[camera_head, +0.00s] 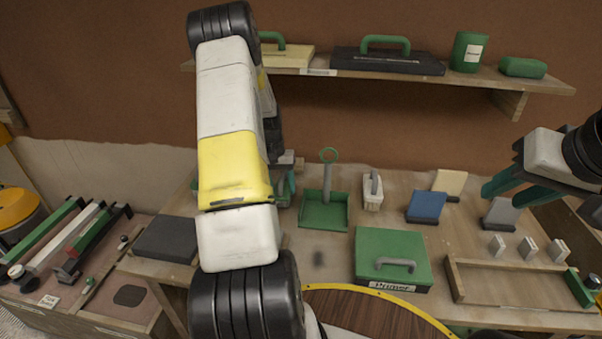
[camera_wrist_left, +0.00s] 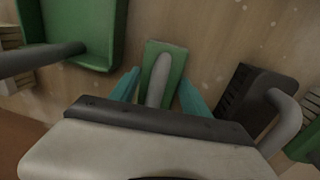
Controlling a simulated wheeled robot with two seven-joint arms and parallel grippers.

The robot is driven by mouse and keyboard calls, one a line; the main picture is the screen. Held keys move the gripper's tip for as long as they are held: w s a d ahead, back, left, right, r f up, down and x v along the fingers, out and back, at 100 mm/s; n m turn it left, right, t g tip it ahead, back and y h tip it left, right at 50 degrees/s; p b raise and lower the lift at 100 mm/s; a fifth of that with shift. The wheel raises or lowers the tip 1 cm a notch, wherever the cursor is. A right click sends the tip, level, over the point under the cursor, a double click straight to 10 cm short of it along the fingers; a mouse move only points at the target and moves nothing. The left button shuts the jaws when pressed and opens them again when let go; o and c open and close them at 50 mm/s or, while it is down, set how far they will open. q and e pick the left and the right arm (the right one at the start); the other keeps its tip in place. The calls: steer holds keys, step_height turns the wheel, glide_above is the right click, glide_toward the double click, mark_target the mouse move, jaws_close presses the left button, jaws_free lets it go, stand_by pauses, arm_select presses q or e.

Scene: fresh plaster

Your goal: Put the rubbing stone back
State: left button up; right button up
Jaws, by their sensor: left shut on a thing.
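My left gripper (camera_head: 288,181) is low over the bench, left of the green dustpan (camera_head: 323,214). In the left wrist view its teal fingers (camera_wrist_left: 160,84) are shut around the grey handle of a green block (camera_wrist_left: 163,59). In the head view my arm mostly hides this block; whether it touches the bench I cannot tell. No label shows which thing is the rubbing stone. My right gripper (camera_head: 515,186) is at the right, its teal fingers apart and empty, near a grey block (camera_head: 502,214).
A dark ridged block with a grey handle (camera_wrist_left: 257,99) is beside the held block. A brush (camera_head: 373,192), a blue block (camera_head: 426,207), a green "Primer" box (camera_head: 392,256) and a wooden tray (camera_head: 452,279) are further right. A dark pad (camera_head: 165,240) lies left. A shelf (camera_head: 455,76) hangs behind.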

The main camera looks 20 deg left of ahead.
arm_select(q)
steer(key=o, duration=1.6)
step_height(320, 180, up, 12)
steer(key=a+f, duration=0.1)
steer(key=s+d+r+t, duration=0.1)
steer(key=s+d+r, duration=0.2)
steer(key=d+r, duration=0.5)
steer(key=s+d+r+m+t, duration=0.1)
steer(key=s+d+r, duration=0.3)
steer(key=s, duration=0.3)
steer(key=s+d+r+m+t, duration=0.1)
steer(key=s+d+r+t, duration=0.1)
steer(key=s+d+r, duration=0.2)
steer(key=s+d+r+m+t, duration=0.1)
steer(key=s+d+r, duration=0.4)
steer(key=s, duration=0.6)
steer(key=shift+d+t+h, duration=0.4)
steer(key=shift+d, duration=0.7)
